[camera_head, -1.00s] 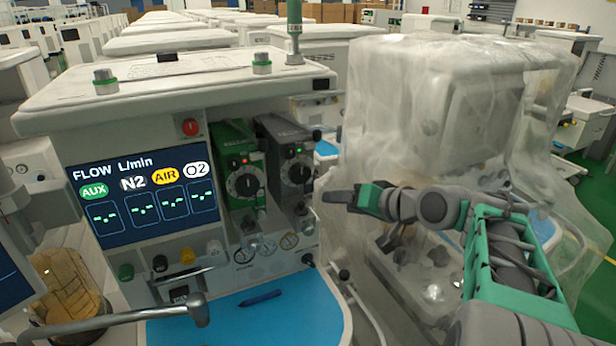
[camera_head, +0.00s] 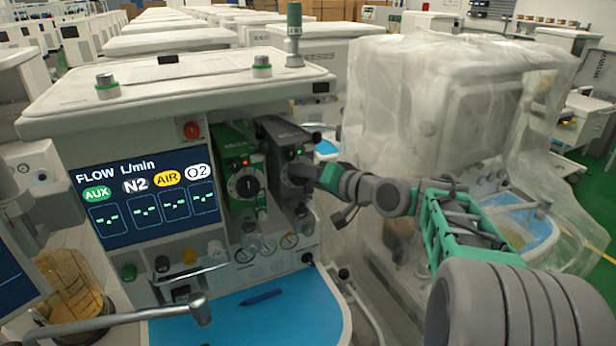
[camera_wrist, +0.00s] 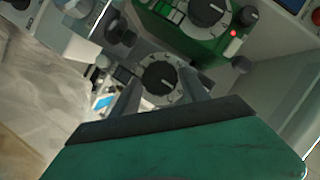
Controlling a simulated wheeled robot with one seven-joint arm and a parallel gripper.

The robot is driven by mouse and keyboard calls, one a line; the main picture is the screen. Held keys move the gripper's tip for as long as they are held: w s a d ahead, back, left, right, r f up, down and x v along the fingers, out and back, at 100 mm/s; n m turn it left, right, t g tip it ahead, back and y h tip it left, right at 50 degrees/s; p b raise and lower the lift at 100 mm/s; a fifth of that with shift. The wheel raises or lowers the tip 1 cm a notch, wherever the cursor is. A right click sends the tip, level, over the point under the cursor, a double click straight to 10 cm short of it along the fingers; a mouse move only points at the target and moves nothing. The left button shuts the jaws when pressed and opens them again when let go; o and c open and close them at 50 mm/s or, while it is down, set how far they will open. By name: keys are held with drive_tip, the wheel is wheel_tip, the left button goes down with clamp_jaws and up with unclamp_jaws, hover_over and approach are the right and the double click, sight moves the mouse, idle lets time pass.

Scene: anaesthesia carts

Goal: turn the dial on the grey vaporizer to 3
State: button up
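The grey vaporizer (camera_head: 281,131) stands on the cart right of the green vaporizer (camera_head: 232,145). The fingers look apart from the knob, one on each side. I cannot read the dial's setting. The green vaporizer's dial (camera_wrist: 209,10) is at the top of the wrist view.
The flow screen (camera_head: 145,192) is left of the vaporizers. A blue work surface (camera_head: 285,318) with a pen (camera_head: 261,297) lies below. A cart under clear plastic sheeting (camera_head: 395,90) stands close on the right, behind my arm. Small gauges (camera_head: 289,241) sit under the vaporizers.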

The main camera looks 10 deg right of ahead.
drive_tip(key=c, duration=0.9)
